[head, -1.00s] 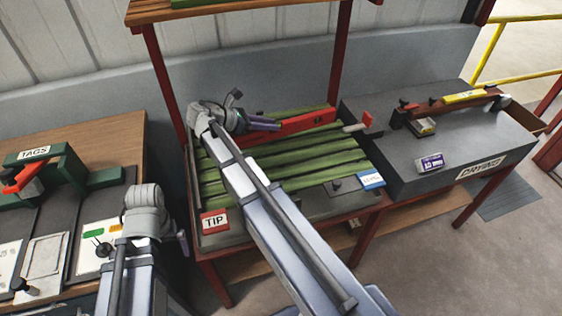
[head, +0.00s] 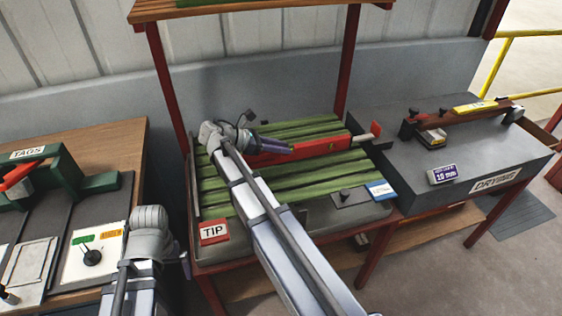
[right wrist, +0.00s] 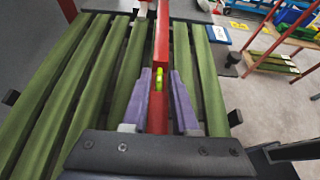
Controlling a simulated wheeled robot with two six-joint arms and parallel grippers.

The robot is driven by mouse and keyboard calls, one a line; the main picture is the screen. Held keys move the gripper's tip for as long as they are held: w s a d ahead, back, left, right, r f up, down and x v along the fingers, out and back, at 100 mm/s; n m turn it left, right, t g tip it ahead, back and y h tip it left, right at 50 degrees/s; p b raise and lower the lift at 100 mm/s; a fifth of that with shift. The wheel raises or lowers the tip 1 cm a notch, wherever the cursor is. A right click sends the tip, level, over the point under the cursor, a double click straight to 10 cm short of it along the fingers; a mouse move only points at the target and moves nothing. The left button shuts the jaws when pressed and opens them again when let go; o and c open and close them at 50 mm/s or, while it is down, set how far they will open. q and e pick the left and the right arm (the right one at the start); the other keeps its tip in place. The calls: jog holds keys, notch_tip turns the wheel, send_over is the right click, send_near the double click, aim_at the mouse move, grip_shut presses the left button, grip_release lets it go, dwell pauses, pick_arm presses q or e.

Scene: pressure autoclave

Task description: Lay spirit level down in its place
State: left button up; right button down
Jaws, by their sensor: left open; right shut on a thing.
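The spirit level is a long red bar (head: 318,147) over the green slatted rack (head: 300,182). In the right wrist view, the spirit level (right wrist: 161,35) runs away from me along the slats, with a yellow-green vial between the fingers. My right gripper (head: 290,149), with purple fingers, is shut on the bar. Whether the bar touches the slats is unclear. A blue label (head: 381,190) and a red TIP label (head: 213,231) stand at the rack's front edge. My left gripper (head: 186,264) is low, left of the rack, empty and partly hidden by its wrist.
A grey DRYING bench (head: 450,155) stands to the right, with a purple 10 mm block (head: 442,174) and a bar with a yellow label on it. A TAGS table (head: 120,145) stands to the left. Red posts (head: 168,85) and a shelf frame the rack.

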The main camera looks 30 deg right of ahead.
aim_at(281, 156)
notch_tip(281, 156, down, 4)
jog(key=b, duration=0.3)
jog(key=shift+r+b, duration=0.2)
jog(key=shift+b, duration=0.15)
jog(key=shift+f, duration=0.1)
jog(key=c, duration=0.7)
grip_release()
